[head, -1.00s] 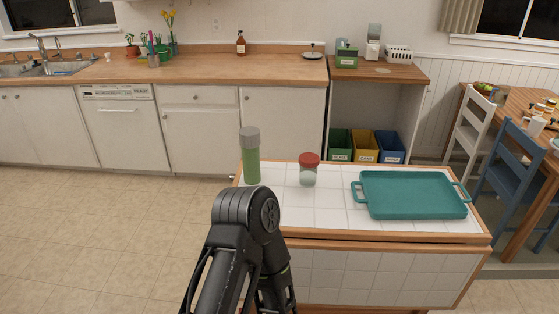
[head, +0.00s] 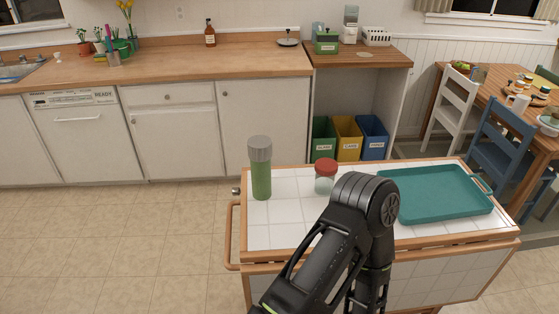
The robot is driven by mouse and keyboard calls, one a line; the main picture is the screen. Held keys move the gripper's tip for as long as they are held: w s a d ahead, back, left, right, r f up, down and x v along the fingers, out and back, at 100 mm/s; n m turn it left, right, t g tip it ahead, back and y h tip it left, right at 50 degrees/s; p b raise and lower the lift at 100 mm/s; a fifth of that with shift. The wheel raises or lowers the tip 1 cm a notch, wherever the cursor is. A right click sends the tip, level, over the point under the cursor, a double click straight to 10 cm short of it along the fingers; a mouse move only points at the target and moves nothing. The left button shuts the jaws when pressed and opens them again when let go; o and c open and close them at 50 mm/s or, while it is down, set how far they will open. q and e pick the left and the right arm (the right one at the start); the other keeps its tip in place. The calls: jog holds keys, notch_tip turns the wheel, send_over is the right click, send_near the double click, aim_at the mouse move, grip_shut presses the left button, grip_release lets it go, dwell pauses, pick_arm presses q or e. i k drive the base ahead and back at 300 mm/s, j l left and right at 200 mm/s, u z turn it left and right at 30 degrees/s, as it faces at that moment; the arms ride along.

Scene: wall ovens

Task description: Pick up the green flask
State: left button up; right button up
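The green flask (head: 261,175) stands upright on the white tiled top of the kitchen island (head: 290,211), near its left edge. It has a green body and a grey cap. One of my black arms rises from the bottom of the head view, its bent joint in front of the island and to the right of the flask. The arm is apart from the flask in the picture. Neither gripper shows, so I cannot see their fingers.
A jar with a red lid (head: 326,169) stands right of the flask, partly behind my arm. A teal tray (head: 440,195) lies further right. A wooden rail (head: 230,235) sticks out at the island's left end. The floor (head: 150,240) to the left is clear.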

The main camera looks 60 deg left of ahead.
aim_at(261, 172)
jog(key=k+j, duration=0.1)
jog(key=j, duration=0.3)
jog(key=k+j+z, duration=0.1)
jog(key=j, duration=0.3)
jog(key=k+j, duration=0.15)
jog(key=j, duration=0.25)
jog(key=k+j+z, duration=0.15)
jog(key=j, duration=0.25)
jog(key=k+j, duration=0.1)
jog(key=j, duration=0.3)
jog(key=k+j+z, duration=0.1)
jog(key=j, duration=0.3)
jog(key=k+j, duration=0.2)
jog(key=j, duration=0.15)
jog(key=k+j+z, duration=0.1)
jog(key=j, duration=0.3)
jog(key=k, duration=0.05)
